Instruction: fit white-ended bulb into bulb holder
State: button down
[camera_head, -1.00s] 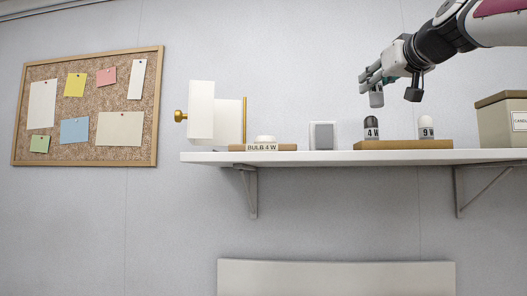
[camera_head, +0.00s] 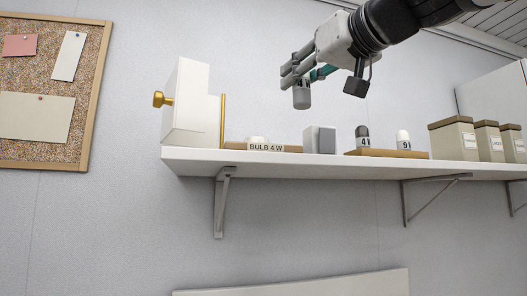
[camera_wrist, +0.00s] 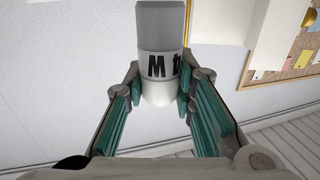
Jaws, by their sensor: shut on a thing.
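My gripper (camera_head: 296,76) is shut on a bulb (camera_head: 301,96), held in the air above the shelf with its grey end hanging down. In the wrist view the held bulb (camera_wrist: 162,22) has a grey end, a white band with dark lettering that looks like an upside-down "4 W", and a white end between the fingers (camera_wrist: 160,85). Below and left, a wooden base (camera_head: 288,149) labelled "BULB 4 W" carries a low white round piece (camera_head: 257,139), perhaps the holder; its opening cannot be seen. The held bulb is well apart from it.
A white box with a gold knob (camera_head: 188,100) stands at the shelf's left end. A grey block (camera_head: 319,140), then a wooden tray (camera_head: 385,153) with a dark-topped bulb (camera_head: 362,135) and a white-topped one (camera_head: 403,138), stand rightward. Canisters (camera_head: 453,138) are at right. The shelf (camera_head: 300,164) has brackets below.

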jog(key=p+x, duration=0.1)
jog(key=x, duration=0.3)
jog(key=p+x, duration=0.2)
jog(key=x, duration=0.3)
jog(key=a+f+p+x, duration=0.1)
jog(key=x, duration=0.3)
jog(key=shift+a+f+p, duration=0.1)
jog(key=shift+a+p, duration=0.1)
jog(key=shift+p, duration=0.2)
jog(key=f, duration=0.2)
jog(key=shift+w+a+f+b, duration=0.2)
jog(key=shift+w+f+b, duration=0.1)
jog(key=shift+f, duration=0.5)
jog(key=shift+f+b, duration=0.15)
jog(key=shift+b, duration=0.15)
jog(key=c, duration=1.3)
grip_release()
jog(key=shift+c, duration=0.2)
